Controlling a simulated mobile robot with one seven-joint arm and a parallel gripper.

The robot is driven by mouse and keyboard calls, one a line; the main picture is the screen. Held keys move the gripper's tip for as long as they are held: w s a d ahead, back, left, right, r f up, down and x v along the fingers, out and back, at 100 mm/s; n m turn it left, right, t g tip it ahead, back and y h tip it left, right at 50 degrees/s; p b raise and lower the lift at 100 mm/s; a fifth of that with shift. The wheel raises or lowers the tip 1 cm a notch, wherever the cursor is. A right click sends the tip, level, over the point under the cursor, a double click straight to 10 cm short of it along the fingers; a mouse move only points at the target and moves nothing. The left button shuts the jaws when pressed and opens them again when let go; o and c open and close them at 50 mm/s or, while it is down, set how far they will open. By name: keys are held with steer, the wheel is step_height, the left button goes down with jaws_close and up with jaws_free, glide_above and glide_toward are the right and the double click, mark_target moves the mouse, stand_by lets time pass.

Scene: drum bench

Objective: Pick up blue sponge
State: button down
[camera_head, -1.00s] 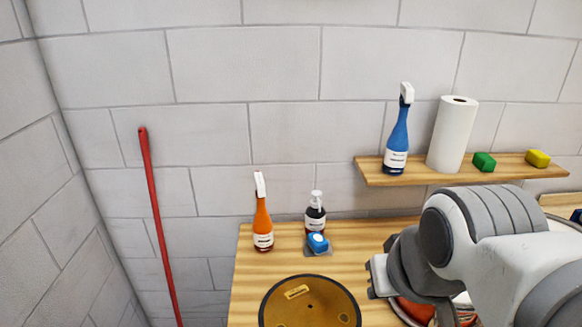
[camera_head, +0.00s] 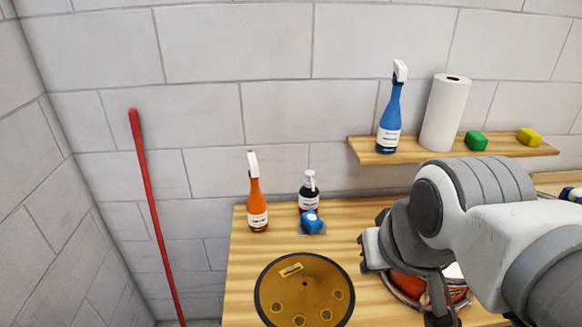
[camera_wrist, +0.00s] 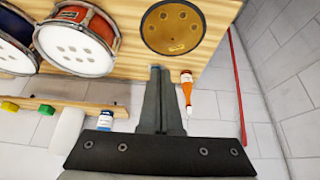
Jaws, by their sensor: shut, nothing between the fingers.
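The blue sponge (camera_head: 312,223) is a small blue block with a pale spot on top. It rests on a grey base on the wooden bench, just in front of a dark pump bottle (camera_head: 308,194). I do not see it in the wrist view, where my gripper may hide it. My gripper (camera_wrist: 160,68) is shut and empty, its dark fingers together and pointing toward the bench. In the head view my arm is over the right part of the bench, to the right of the sponge and apart from it.
An orange spray bottle (camera_head: 257,207) stands left of the sponge. A round brown drum piece (camera_head: 304,288) lies in front. The wall shelf (camera_head: 368,152) holds a blue spray bottle (camera_head: 391,120), paper roll (camera_head: 445,115), green block (camera_head: 476,140) and yellow block (camera_head: 529,136). Drums (camera_wrist: 78,40) are on the bench.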

steer(key=c, duration=1.2)
jaws_free()
steer(key=shift+w, duration=0.15)
steer(key=shift+c, duration=0.2)
steer(key=o, duration=1.2)
steer(key=shift+n, duration=0.6)
steer(key=w+b, duration=0.4)
steer(key=w, duration=0.6)
steer(key=shift+a+f+b, duration=0.1)
steer(key=shift+f+b, duration=0.05)
steer(key=shift+b, duration=0.25)
steer(key=shift+c, duration=0.2)
steer(key=n+g+y+b, duration=0.2)
steer(key=n+b, duration=0.1)
steer(key=b, duration=0.9)
glide_above(312, 218)
steer(key=s+d, duration=0.1)
steer(key=s, duration=0.1)
step_height(312, 218, down, 31)
steer(key=shift+d+r, duration=0.1)
steer(key=shift+r, duration=0.1)
steer(key=shift+t, duration=0.3)
steer(key=shift+x, duration=3.15)
